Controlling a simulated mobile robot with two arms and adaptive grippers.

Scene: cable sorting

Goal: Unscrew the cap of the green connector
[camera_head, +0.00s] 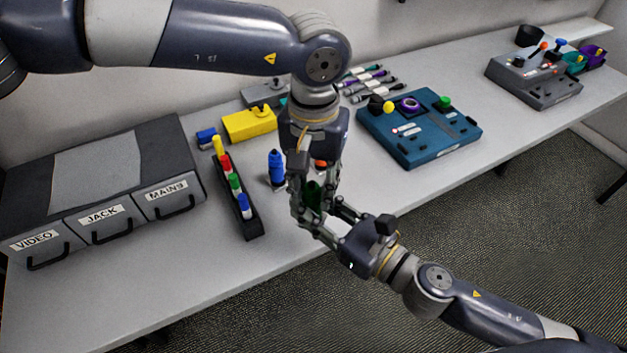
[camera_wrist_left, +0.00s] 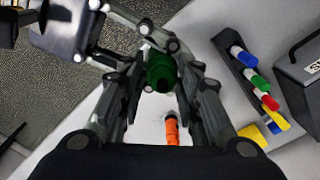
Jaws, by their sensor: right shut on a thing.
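The green connector (camera_head: 314,196) is upright above the table's front edge, between my two grippers. My right gripper (camera_head: 322,212) reaches in from the lower right and is shut on it. My left gripper (camera_head: 312,208) points down over it from above. In the left wrist view the round dark green top of the connector (camera_wrist_left: 160,72) lies between the left fingertips, with narrow gaps beside it, so the left gripper looks open around it. The right gripper's fingers (camera_wrist_left: 140,45) come in from the upper left there. The seam between cap and body is hidden.
A blue connector (camera_head: 277,168) and an orange one (camera_wrist_left: 172,130) stand on the table close behind. A black rack (camera_head: 248,222) with coloured pieces is to the left, near the labelled drawers (camera_head: 105,217). A teal panel (camera_head: 445,145) stands right. The front left table is clear.

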